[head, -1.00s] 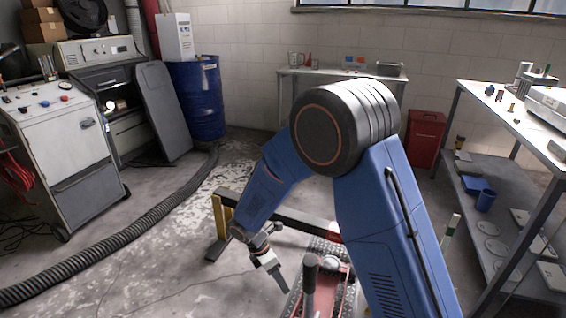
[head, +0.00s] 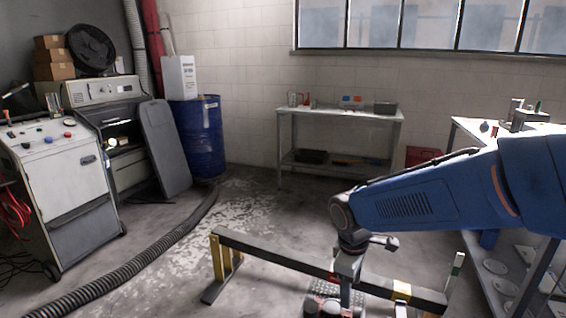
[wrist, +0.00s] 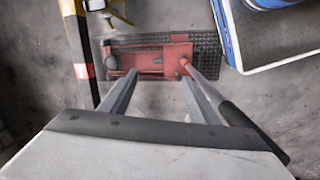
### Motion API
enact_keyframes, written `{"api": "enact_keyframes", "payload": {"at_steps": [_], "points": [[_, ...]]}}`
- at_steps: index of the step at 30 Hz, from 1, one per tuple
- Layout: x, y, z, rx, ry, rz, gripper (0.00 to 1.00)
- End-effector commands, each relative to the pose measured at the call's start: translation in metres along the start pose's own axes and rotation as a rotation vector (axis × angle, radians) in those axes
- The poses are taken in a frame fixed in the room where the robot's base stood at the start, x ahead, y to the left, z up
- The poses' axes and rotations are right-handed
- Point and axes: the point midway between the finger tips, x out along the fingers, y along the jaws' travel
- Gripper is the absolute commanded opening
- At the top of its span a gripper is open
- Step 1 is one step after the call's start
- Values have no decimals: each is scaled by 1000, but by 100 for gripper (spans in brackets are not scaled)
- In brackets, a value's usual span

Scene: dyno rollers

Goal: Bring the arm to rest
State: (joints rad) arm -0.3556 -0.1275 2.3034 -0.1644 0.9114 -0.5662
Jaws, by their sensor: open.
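My blue arm reaches in from the right in the head view, with its wrist bent down. My gripper (head: 345,290) points down beside the low barrier beam. In the wrist view my gripper (wrist: 150,95) has its two fingers well apart with nothing between them. Below the fingers lies a red floor jack (wrist: 150,60) on a black textured plate (wrist: 120,42). The jack's handle slants down to the right past the right finger. In the head view the jack is mostly hidden behind my gripper and the frame's bottom edge.
A low barrier (head: 290,255) with yellow ends stands close to my gripper. A grey steel shelf table (head: 525,265) is at the right, near my arm. A workbench (head: 340,115) is at the back. A blue barrel (head: 200,140), a machine cabinet (head: 65,180) and a black hose (head: 130,265) are left.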

Motion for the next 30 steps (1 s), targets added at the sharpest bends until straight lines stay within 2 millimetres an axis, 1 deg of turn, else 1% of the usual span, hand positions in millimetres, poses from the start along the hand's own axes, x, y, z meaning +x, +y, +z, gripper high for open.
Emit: {"api": "enact_keyframes", "payload": {"at_steps": [1, 7, 12, 18, 24, 27, 30], "points": [[-9, 0, 14, 54, 17, 8, 56], [-35, -7, 58, 262, 77, 27, 56], [-53, -18, 93, 437, 131, 41, 56], [-68, -36, 132, 638, 195, 54, 56], [-79, -57, 165, 833, 264, 65, 56], [-81, -68, 178, 914, 293, 67, 56], [-83, -75, 186, 974, 316, 70, 56]]}}
